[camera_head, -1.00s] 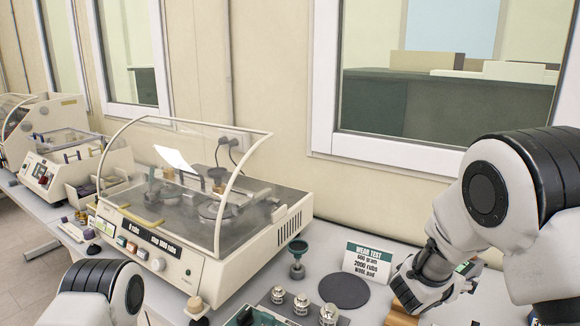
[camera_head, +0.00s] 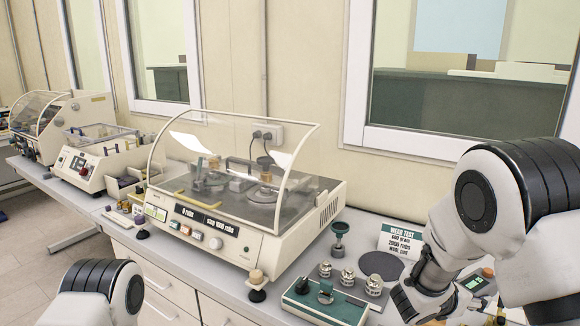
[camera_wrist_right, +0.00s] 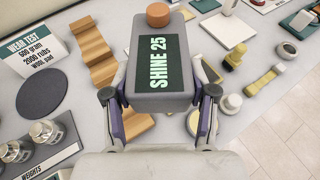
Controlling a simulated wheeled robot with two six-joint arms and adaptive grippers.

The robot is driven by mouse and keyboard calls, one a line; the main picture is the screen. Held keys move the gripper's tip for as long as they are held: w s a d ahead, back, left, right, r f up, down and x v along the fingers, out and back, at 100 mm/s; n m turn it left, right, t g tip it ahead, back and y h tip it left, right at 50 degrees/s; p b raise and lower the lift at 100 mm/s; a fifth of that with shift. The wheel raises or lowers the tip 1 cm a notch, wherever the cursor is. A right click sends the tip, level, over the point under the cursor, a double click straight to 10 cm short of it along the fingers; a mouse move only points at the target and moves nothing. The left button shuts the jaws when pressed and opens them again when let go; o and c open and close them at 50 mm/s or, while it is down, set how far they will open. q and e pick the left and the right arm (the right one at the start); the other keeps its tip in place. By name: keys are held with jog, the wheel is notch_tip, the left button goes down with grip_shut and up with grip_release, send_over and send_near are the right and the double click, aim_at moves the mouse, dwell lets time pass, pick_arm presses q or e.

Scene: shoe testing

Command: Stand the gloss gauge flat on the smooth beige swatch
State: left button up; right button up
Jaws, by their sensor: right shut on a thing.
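The gloss gauge (camera_wrist_right: 160,62) is a grey box with an orange knob and a dark display reading "SHINE 25". It fills the upper middle of the right wrist view. My right gripper (camera_wrist_right: 160,101) is shut on it, one finger at each side. In the head view part of the gauge (camera_head: 473,283) shows beside my right gripper (camera_head: 418,302), above the bench's right end. The gauge hides what lies under it. I cannot surely pick out the smooth beige swatch; a cream panel (camera_wrist_right: 226,30) lies at the upper right of the wrist view. My left gripper is out of view.
A wavy tan piece (camera_wrist_right: 92,52) lies left of the gauge, near the "WEAR TEST" card (camera_wrist_right: 32,48) and a dark round pad (camera_wrist_right: 42,92). Metal weights (camera_head: 347,277) stand in a rack. Yellow-ended items (camera_wrist_right: 262,80) lie right. The rub tester (camera_head: 235,210) takes up mid-bench.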

jog(key=s+d+f+m+g+h, duration=0.1)
jog(key=s+d+f+m+g, duration=0.2)
jog(key=s+f+g, duration=0.15)
jog(key=s+a+f+m+g+y+b, duration=0.1)
jog(key=s+a+f+m+g+y, duration=0.15)
jog(key=s+f+m+g, duration=0.35)
jog(key=s+a+f+m+g+y+b, duration=0.2)
jog(key=s+a+m+g, duration=0.1)
jog(key=s, duration=0.5)
jog(key=s+a+f+m+g+y+b, duration=0.1)
jog(key=s+a+f+m+g+y, duration=0.1)
jog(key=s+a+f+m+g, duration=0.25)
jog(key=s+a+m+t+y+b, duration=0.1)
jog(key=a+m+t+y+b, duration=0.3)
jog(key=a+m+y, duration=1.3)
jog(key=w+d+f+m+t, duration=0.2)
jog(key=w+d+m+t, duration=0.1)
jog(key=w+m+t, duration=0.3)
jog(key=w+d+f+m+t+b, duration=0.1)
jog(key=w+d+f+m+t, duration=0.1)
jog(key=w+m+t, duration=0.4)
jog(key=d+m+t, duration=0.1)
jog(key=m+t, duration=0.2)
jog(key=shift+f+t, duration=0.3)
